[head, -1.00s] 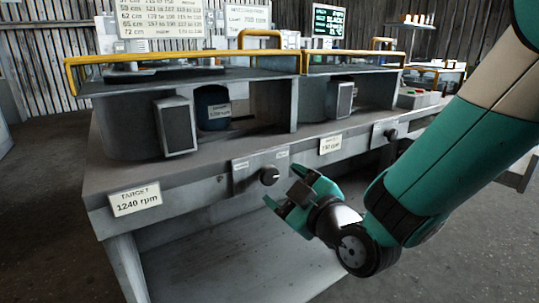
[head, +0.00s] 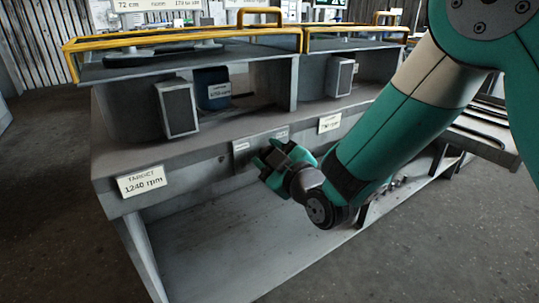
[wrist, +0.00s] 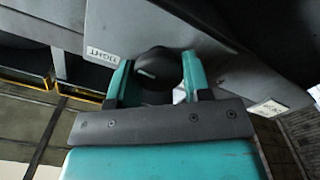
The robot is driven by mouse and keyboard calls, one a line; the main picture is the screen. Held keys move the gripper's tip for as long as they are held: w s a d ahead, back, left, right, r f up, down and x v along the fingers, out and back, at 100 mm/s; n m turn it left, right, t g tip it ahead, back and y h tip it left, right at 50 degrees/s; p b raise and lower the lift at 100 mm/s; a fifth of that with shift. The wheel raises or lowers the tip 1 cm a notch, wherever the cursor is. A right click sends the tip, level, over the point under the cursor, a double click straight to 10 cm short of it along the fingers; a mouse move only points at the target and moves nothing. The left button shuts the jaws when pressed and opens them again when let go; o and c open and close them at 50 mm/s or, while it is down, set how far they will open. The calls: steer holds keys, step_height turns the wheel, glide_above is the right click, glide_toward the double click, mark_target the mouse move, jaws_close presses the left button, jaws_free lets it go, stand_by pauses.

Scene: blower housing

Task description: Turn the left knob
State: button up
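The left knob is dark and round with a pale pointer mark; in the wrist view the knob (wrist: 155,70) sits between the two teal fingers of my gripper (wrist: 156,82). The fingers stand open on either side of it, with narrow gaps that make contact hard to judge. In the head view my gripper (head: 277,160) is at the front panel of the bench and hides the knob. A plate reading TARGET 1240 rpm (head: 142,182) is on the bench front at left. The right knob is hidden behind my arm.
A label plate (wrist: 102,54) is beside the knob in the wrist view. Another plate (head: 329,123) is right of my gripper on the bench front. A yellow rail (head: 185,37) edges the bench's upper shelf. The floor (head: 430,250) in front is clear.

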steer(key=shift+m, duration=0.4)
steer(key=m, duration=0.2)
steer(key=shift+m, duration=0.3)
steer(key=shift+w+d+m, duration=0.1)
steer(key=shift+m, duration=1.8)
steer(key=o, duration=0.9)
steer(key=shift+o, duration=0.2)
